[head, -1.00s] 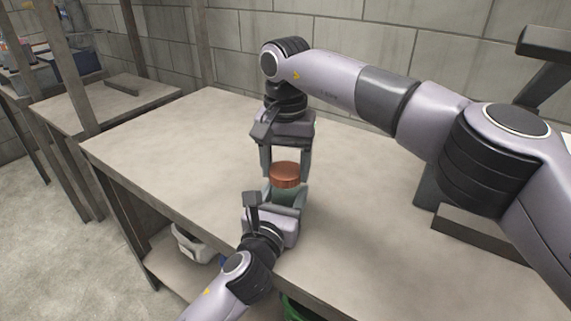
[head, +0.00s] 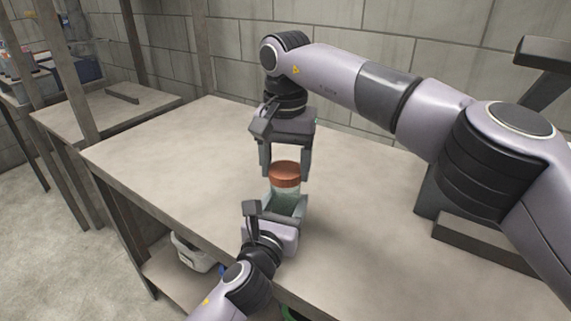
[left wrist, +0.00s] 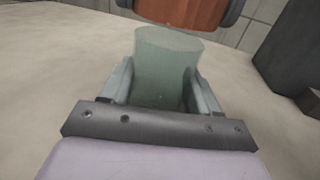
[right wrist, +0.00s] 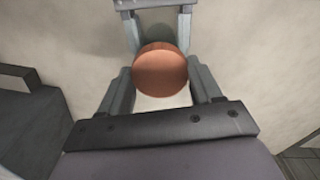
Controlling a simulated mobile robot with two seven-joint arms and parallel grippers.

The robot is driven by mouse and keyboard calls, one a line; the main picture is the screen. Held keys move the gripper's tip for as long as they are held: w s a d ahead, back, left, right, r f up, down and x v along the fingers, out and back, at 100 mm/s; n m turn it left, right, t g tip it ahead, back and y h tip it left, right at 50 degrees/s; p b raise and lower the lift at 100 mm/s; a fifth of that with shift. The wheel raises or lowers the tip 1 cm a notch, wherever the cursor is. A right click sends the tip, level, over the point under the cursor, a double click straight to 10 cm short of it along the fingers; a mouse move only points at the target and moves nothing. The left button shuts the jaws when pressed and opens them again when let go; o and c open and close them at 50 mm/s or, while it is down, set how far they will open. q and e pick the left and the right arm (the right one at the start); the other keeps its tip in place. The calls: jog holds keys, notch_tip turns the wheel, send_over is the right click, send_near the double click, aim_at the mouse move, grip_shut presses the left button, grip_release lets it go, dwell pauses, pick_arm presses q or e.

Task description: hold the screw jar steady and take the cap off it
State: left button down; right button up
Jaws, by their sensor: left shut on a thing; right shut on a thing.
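The screw jar (head: 287,190) is pale green, see-through and upright. My left gripper (left wrist: 162,88) is shut on the jar's body from the near side; the jar (left wrist: 163,62) shows between its fingers in the left wrist view. The copper-brown cap (head: 285,173) is over the jar's mouth. My right gripper (right wrist: 161,80) points down from above and is shut on the cap (right wrist: 160,70). In the left wrist view the jar's upper rim shows below the cap (left wrist: 185,10), which looks raised a little off it.
The jar is held above a grey worktable (head: 180,150) with wide free room to the left. A dark stand (head: 470,225) is at the right. A pale bin (head: 192,253) sits on the shelf below. A block wall is behind.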

aim_at(286, 169)
jog(key=shift+r, duration=2)
pick_arm(q)
jog(key=shift+c, duration=0.8)
grip_release()
